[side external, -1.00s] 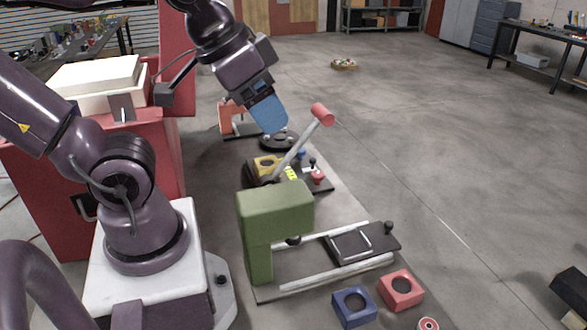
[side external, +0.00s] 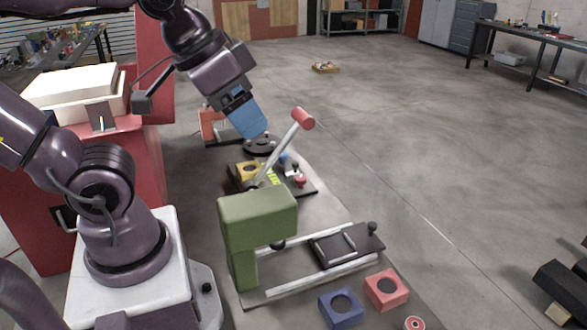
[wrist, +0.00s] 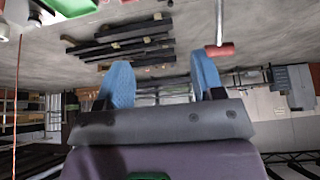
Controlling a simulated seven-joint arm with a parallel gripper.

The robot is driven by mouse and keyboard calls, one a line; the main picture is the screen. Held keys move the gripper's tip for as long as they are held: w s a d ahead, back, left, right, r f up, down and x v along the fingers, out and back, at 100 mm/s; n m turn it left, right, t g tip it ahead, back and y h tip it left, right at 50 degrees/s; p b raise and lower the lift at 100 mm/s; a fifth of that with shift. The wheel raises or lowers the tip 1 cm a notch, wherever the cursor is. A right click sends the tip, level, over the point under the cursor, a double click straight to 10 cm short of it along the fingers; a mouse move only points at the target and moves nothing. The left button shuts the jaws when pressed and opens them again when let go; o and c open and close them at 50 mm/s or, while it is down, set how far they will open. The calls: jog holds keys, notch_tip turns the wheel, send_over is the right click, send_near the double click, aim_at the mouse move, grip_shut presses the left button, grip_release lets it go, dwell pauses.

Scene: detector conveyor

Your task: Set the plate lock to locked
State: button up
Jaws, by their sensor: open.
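My gripper (side external: 254,132) has blue fingers and points down, just left of the red end of a grey lever (side external: 303,118). In the wrist view its two blue fingers (wrist: 163,76) are apart with nothing between them; the lever's red end (wrist: 219,49) shows beyond the right finger. A black sliding plate (side external: 346,246) with a handle and a black knob (side external: 372,228) sits on grey rails in front of the green frame (side external: 258,206). Small blue (side external: 284,157) and red (side external: 300,181) knobs stand on a dark base behind the frame. I cannot tell which part is the plate lock.
A blue block (side external: 341,309) and a red block (side external: 386,289) with round openings stand at the front. A red cabinet (side external: 140,190) is at the left.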

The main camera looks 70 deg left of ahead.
jog(key=shift+c, duration=0.2)
jog(key=shift+w, duration=0.1)
jog(key=shift+c, duration=1.1)
jog(key=w+a+r, duration=0.2)
jog(key=w+a, duration=0.1)
jog(key=w, duration=0.2)
jog(key=n+g, duration=0.4)
jog(key=g, duration=0.2)
send_over(295, 163)
notch_tip(295, 163, down, 22)
notch_tip(295, 163, down, 12)
jog(key=shift+r, duration=0.15)
jog(key=shift+c, duration=0.5)
